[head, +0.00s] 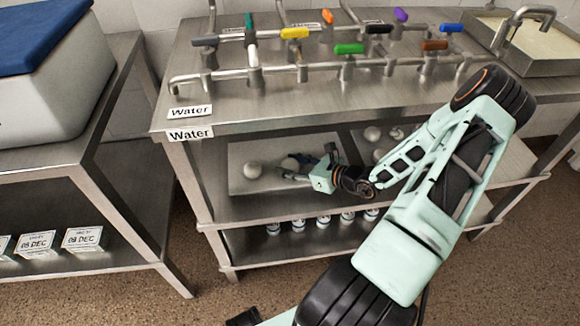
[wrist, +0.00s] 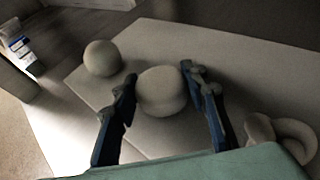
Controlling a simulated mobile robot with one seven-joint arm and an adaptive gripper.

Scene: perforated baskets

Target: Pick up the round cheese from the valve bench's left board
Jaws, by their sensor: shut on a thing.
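The left board (head: 240,185) lies on the shelf under the valve bench (head: 225,115). My gripper (head: 288,171) reaches in from the right, low over this board. In the wrist view its two blue fingers (wrist: 160,90) are closed around a pale, slightly flattened round cheese (wrist: 162,92), one finger on each side. The cheese also shows in part at the gripper in the head view (head: 290,163). A second pale ball (head: 253,170) sits apart on the board, left of the gripper; it also shows in the wrist view (wrist: 102,58). Whether the cheese touches the board is hard to tell.
A ring-shaped pale thing (wrist: 292,135) lies right of the fingers. A right board (head: 360,145) holds more pale round things (head: 372,134). The benchtop with pipes and coloured valve handles is above; a lower shelf holds several small jars (head: 298,225).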

